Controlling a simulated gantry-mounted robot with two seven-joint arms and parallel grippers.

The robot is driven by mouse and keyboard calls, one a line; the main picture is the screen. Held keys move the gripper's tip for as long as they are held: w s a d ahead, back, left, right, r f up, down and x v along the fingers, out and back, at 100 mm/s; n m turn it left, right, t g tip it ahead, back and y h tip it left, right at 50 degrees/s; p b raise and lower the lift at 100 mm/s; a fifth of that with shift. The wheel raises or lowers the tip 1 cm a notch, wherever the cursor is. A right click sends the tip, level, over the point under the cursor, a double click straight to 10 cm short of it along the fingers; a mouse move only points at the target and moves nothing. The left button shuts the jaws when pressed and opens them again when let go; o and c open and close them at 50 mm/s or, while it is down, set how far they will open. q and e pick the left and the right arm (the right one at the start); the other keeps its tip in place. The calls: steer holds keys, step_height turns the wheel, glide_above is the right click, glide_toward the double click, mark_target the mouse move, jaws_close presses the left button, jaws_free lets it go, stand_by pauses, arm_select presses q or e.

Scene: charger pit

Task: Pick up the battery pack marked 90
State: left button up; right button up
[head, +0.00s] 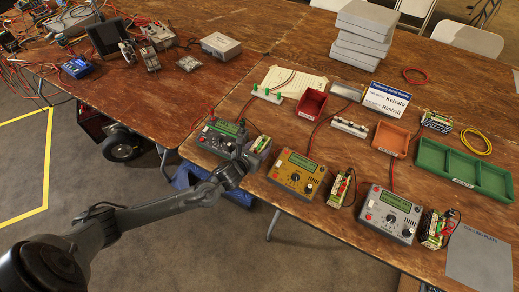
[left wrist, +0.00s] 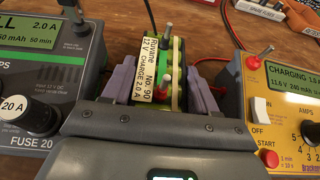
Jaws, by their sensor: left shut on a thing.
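The battery pack marked No. 90 (left wrist: 152,75) is green with a white label reading Ruvane 12 V, charge 2.0 A, and has metal and red posts on top. It stands between the purple-grey fingers of my left gripper (left wrist: 160,88), which is shut on it. In the head view the pack (head: 260,145) shows beside my left gripper (head: 248,147), at the table's front edge, between the green-grey charger (head: 217,136) and the yellow charger (head: 297,174). Whether the pack touches the table is hidden. My right gripper is not in view.
A silver charger (head: 390,213) and two other packs (head: 340,187) (head: 435,229) stand along the front edge to the right. Chargers flank the gripper closely.

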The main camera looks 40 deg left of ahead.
arm_select(q)
jaws_close()
steer(key=shift+r, duration=0.1)
steer(key=shift+r, duration=0.15)
